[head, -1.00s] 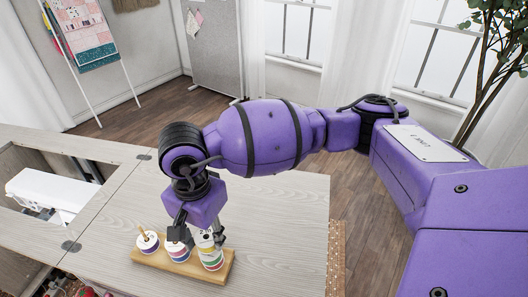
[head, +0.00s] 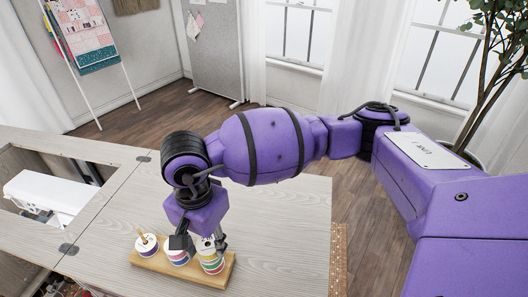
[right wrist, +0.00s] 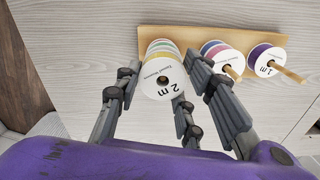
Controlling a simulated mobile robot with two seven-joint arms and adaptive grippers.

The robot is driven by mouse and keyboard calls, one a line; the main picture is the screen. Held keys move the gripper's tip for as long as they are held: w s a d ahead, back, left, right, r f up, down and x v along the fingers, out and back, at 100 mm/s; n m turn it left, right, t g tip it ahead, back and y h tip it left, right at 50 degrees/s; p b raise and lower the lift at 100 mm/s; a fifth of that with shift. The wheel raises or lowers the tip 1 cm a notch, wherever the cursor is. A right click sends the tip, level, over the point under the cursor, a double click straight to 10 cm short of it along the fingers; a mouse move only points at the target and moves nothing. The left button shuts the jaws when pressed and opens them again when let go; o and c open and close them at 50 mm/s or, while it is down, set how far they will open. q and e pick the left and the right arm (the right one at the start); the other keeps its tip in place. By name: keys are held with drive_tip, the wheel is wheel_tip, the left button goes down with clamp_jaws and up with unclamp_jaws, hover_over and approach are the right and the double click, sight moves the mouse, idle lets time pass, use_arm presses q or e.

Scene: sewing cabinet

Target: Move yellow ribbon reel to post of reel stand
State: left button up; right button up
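The reel stand (head: 142,262) is a wooden base on the table with three stacks of ribbon reels. The yellow ribbon reel (head: 208,253) tops the right-hand stack, above green and red ones. In the right wrist view the yellow reel (right wrist: 159,51) is under a white face marked "2 m", lined up with the stack. My right gripper (head: 203,246) is over this stack. In the wrist view its fingers (right wrist: 162,88) stand around the top reel and look spread, with small gaps. No post tip shows through this reel's hole. My left gripper is out of view.
A purple reel (head: 147,244) sits on a post at the stand's left, with a middle stack (head: 178,258) beside it. A white machine (head: 48,196) sits in the cabinet opening at left. The table (head: 290,215) right of the stand is clear.

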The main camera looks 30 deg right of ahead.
drive_tip(key=o, duration=0.5)
drive_tip(key=shift+c, duration=0.2)
drive_tip(key=shift+r, duration=0.2)
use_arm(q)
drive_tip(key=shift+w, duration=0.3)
use_arm(e)
wheel_tip(320, 180, up, 12)
drive_tip(key=shift+f, duration=0.15)
